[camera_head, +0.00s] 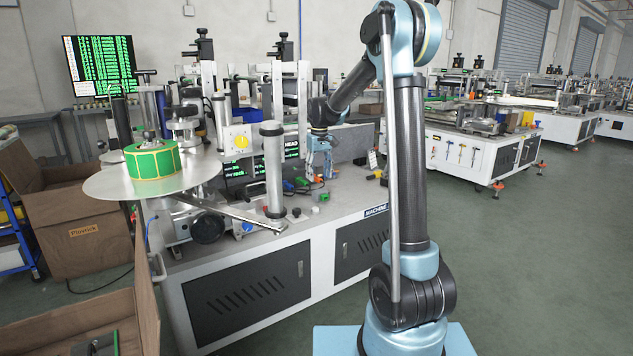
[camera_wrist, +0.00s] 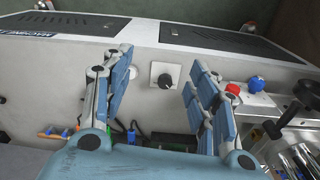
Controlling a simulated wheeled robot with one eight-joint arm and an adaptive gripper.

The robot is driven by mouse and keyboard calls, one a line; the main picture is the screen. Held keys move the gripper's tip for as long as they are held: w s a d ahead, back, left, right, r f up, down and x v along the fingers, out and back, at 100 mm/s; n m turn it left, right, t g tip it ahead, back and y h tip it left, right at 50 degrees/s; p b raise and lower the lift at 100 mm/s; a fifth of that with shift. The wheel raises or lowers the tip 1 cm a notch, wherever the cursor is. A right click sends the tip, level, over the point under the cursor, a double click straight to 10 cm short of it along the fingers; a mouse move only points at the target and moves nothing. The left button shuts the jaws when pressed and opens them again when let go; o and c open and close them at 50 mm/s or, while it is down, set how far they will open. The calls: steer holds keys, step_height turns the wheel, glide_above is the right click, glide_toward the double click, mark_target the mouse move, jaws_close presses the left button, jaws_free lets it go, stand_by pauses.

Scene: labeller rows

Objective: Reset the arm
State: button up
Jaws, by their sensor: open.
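My gripper (camera_head: 319,165) is over the top of the labelling machine (camera_head: 345,205) in the head view, with my arm reaching forward and down to it. In the wrist view my gripper (camera_wrist: 158,100) has its two blue fingers wide apart, with nothing held between them. A black rotary knob on a white square plate (camera_wrist: 165,76) shows in the gap between the fingers. I cannot tell how far the fingertips are from the machine's surface.
A red button (camera_wrist: 232,88) and a blue knob (camera_wrist: 257,83) sit right of the fingers. A steel disc (camera_head: 105,186) with a green label roll (camera_head: 152,161) and a metal post (camera_head: 273,170) stand left of the gripper.

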steer(key=s+d+r+m, duration=0.1)
steer(key=s+d, duration=0.3)
steer(key=s, duration=0.4)
steer(key=s+d+r+m+t, duration=0.1)
steer(key=s+d, duration=0.4)
steer(key=s, duration=0.3)
steer(key=s+d+r+m, duration=0.1)
steer(key=s+d, duration=0.3)
steer(key=s, duration=0.4)
steer(key=s+d+f+m, duration=0.1)
steer(key=s+d+f, duration=0.1)
steer(key=s+f, duration=0.4)
steer(key=s+d+f+m, duration=0.1)
steer(key=s+d+f, duration=0.2)
steer(key=s, duration=0.9)
step_height(320, 180, down, 4)
steer(key=shift+s+d+r+t, duration=0.15)
steer(key=shift+s+r+t, duration=0.05)
steer(key=shift+s+t, duration=0.2)
steer(key=shift+w+f, duration=0.2)
steer(key=shift+w, duration=0.3)
